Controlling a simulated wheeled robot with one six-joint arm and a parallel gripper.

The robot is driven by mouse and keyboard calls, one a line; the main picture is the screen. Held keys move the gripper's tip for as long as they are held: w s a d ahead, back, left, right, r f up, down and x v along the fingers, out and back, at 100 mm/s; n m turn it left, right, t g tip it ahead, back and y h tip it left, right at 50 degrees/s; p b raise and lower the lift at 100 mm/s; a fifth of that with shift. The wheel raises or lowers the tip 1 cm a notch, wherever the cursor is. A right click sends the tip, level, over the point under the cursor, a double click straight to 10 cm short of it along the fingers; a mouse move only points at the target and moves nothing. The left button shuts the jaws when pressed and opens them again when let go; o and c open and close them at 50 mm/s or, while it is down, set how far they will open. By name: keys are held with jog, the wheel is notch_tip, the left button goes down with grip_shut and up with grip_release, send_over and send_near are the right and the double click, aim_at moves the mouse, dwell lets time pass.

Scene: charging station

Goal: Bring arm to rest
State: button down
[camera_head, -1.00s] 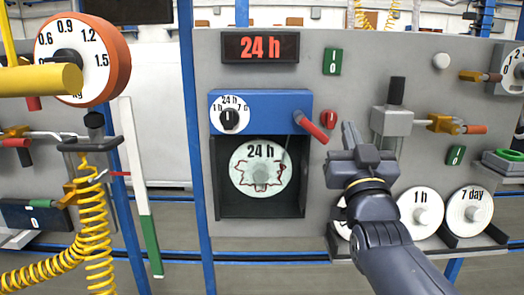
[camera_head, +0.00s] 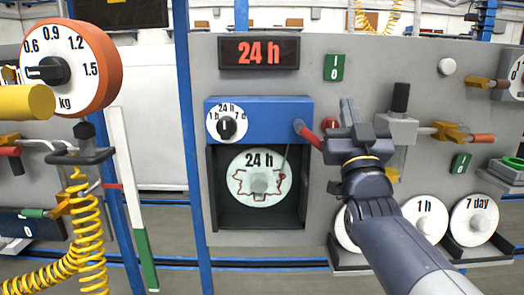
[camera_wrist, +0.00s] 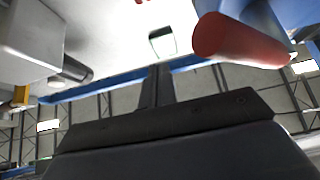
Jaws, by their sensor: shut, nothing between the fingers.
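My gripper (camera_head: 347,115) is raised in front of the grey panel, just right of the blue recorder box (camera_head: 262,120). Its fingers point up and are together with nothing between them. In the wrist view the closed fingers (camera_wrist: 157,85) stand upright at the middle. The red-tipped lever (camera_head: 309,136) of the box lies just left of my gripper in the head view; the wrist view shows its red end (camera_wrist: 240,42) large at the upper right. I cannot tell the exact gap between them. My arm reaches in from the lower right.
The 24 h chart disc (camera_head: 259,178) sits in the recess. Spare discs marked 1 h (camera_head: 424,218) and 7 day (camera_head: 474,219) rest on a low rack at right. A grey valve block (camera_head: 397,128) stands close right of my gripper. An orange dial (camera_head: 98,60) is at left.

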aim_at(340, 56)
jog(key=p+x, duration=0.1)
jog(key=x, duration=0.4)
jog(key=shift+w+r+p, duration=0.1)
jog(key=shift+w+p, duration=0.1)
jog(key=shift+p, duration=0.1)
jog(key=shift+w+r+b, duration=0.15)
jog(key=shift+r+b, duration=0.15)
jog(key=shift+b, duration=0.2)
jog(key=shift+t, duration=0.3)
jog(key=shift+w+r+b, duration=0.25)
jog(key=shift+w+r, duration=0.05)
jog(key=shift+r, duration=0.65)
jog(key=shift+w+r+b, duration=0.2)
jog(key=shift+w+r, duration=0.05)
jog(key=shift+r, duration=0.75)
jog(key=shift+f, duration=0.1)
